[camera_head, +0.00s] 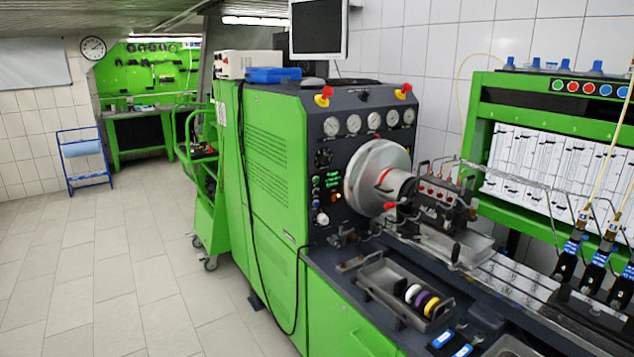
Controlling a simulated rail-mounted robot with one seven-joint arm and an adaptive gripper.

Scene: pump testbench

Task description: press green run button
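Two places show green round controls. On the dark front panel of the test bench (345,100), a small green button (315,180) sits in a column of small controls left of the big silver disc. On the green frame at the right, another green button (558,85) starts a row beside a red button (573,87) and blue ones. No lettering is readable, so I cannot tell which is the run button. Small green lit displays (332,180) glow beside the panel column. My gripper is not in view.
The silver disc (372,178) and pump (440,190) stick out right of the panel controls. A metal tray (380,278) with coloured rings lies on the bench ledge. A monitor (318,28) stands above. The tiled floor (130,260) at left is clear.

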